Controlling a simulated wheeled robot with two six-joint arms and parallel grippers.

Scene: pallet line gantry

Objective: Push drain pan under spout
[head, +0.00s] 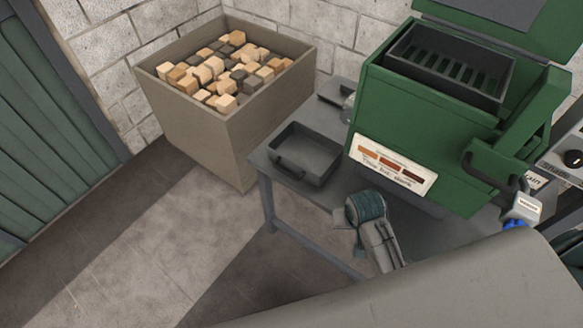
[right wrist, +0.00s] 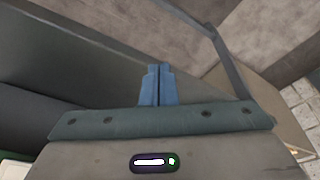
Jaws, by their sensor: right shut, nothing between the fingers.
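The drain pan (head: 323,177) is a dark grey rectangular tray with a loop handle. It lies flat on the grey table (head: 279,200) near the left end, to the left of the green machine (head: 459,140). I cannot make out the spout clearly. My right gripper (head: 366,208), with a teal band, is above the table's front side, right of and nearer than the pan, apart from it. Its fingers are hidden in the head view. In the right wrist view its blue fingers (right wrist: 157,85) are together and empty. My left gripper is not in view.
A tan bin (head: 206,138) of wooden blocks stands left of the table. A small dark tray (head: 337,92) sits at the table's back. A dark handle (head: 488,176) and a pale box with blue below (head: 525,207) are at the machine's right. The left floor is clear.

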